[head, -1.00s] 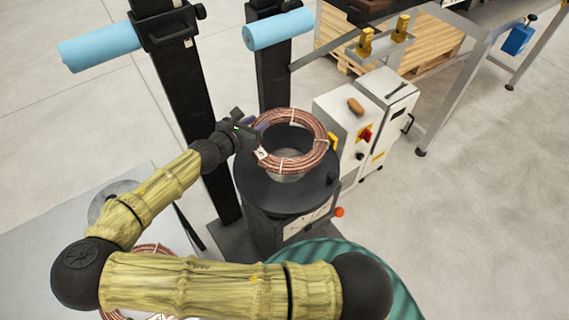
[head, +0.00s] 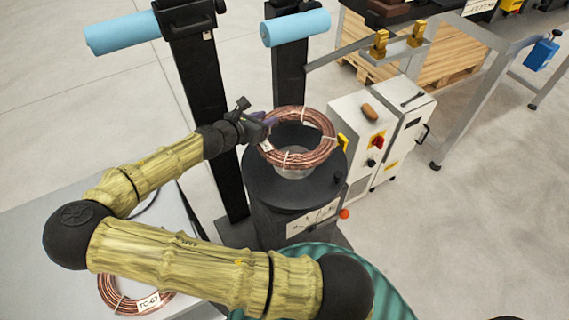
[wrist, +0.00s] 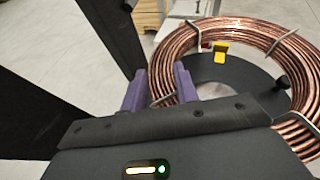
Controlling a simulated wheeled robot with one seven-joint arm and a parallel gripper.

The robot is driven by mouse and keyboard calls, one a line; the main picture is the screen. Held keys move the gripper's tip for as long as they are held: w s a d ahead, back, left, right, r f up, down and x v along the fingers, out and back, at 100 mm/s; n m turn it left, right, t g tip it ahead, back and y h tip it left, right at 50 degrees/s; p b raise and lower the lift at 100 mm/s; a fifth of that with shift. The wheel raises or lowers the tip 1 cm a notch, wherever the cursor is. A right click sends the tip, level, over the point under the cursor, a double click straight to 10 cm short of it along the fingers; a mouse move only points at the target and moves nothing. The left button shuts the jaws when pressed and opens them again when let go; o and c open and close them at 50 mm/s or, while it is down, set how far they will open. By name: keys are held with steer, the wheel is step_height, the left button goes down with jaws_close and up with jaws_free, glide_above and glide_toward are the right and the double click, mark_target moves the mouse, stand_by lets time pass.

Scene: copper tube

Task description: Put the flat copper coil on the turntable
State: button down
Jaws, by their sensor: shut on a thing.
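A flat copper coil (head: 327,150), tied with pale straps and tagged, is in my gripper (head: 268,124). In the wrist view the two purple fingers (wrist: 160,90) are closed at the left part of the coil (wrist: 178,50). The coil is roughly level over the black turntable (head: 262,186), set toward its far side in the head view. It looks raised above the disc, but the exact gap cannot be told. A pale round hub (head: 293,172) shows below the coil's near edge. The coil hides the turntable's far part.
Another copper coil (head: 112,296) lies on the grey table (head: 30,240) at lower left, partly behind my arm. Two black posts with blue rollers (head: 122,32) (head: 296,28) stand behind the turntable. A white control box (head: 350,118) stands close on its right. Open floor lies farther right.

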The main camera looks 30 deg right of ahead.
stand_by(0.4)
steer(key=shift+f, duration=3.05)
steer(key=shift+f, duration=1.9)
steer(key=c, duration=1.1)
jaws_free()
steer(key=shift+f, duration=0.1)
steer(key=shift+o, duration=0.2)
steer(key=v, duration=1.2)
steer(key=shift+b, duration=0.35)
